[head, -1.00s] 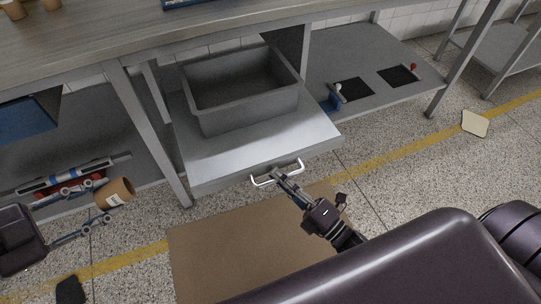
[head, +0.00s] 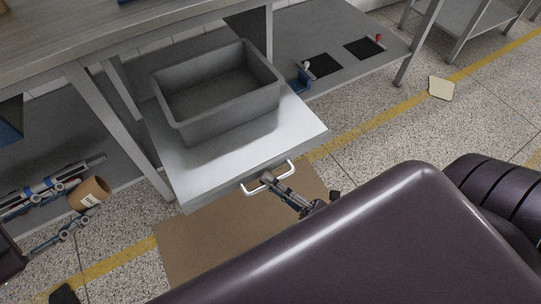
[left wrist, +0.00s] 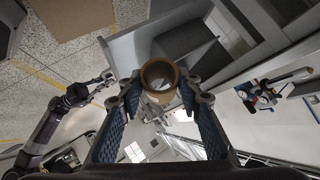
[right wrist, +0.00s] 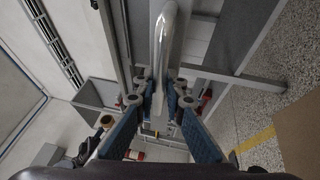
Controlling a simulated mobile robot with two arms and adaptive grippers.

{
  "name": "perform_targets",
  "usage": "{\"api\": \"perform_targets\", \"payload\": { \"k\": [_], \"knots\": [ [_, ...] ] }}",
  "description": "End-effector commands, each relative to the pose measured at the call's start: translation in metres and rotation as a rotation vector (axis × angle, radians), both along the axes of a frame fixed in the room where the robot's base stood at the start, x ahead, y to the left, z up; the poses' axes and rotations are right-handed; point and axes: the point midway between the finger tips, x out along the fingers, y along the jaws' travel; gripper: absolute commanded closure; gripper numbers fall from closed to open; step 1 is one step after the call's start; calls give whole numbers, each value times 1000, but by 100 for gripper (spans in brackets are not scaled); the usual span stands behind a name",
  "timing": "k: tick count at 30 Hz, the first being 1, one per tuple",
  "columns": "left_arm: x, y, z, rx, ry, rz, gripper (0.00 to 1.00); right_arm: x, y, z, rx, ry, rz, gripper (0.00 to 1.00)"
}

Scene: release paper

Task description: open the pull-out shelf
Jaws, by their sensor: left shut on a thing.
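The pull-out shelf (head: 245,145) is a grey metal tray drawn partly out from under the workbench, with a white bar handle (head: 254,191) on its front. A deep grey bin (head: 215,125) rests on it. My right gripper (head: 271,181) is at the handle's right half; the right wrist view shows the handle (right wrist: 163,45) between its fingers, closed on it. My left gripper (head: 78,203) is shut on a brown cardboard roll (head: 92,189), left of the shelf. The roll (left wrist: 150,75) also shows between the fingers in the left wrist view.
A workbench leg (head: 115,125) stands between the roll and the shelf. A brown mat (head: 190,250) lies on the floor below the shelf front. A lower shelf (head: 350,28) with small items is at the right. The floor in front is otherwise open.

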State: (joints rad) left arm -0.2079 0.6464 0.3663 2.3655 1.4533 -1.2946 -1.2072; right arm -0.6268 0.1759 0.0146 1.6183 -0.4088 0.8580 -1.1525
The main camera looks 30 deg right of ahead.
Motion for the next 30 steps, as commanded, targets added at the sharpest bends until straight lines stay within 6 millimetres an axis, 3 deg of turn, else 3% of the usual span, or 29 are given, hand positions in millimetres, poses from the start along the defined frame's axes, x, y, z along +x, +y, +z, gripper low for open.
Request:
{"api": "perform_targets", "payload": {
  "k": [13, 24, 30],
  "knots": [
    [0, 0, 0, 0, 0, 0, 100, -8, -4, -3, -1, 4, -1, 83],
    [0, 0, 0, 0, 0, 0, 100, -74, -34, -15, -2, 5, 0, 83],
    [0, 0, 0, 0, 0, 0, 100, -100, -47, -20, -1, 4, -1, 83]
  ]
}}
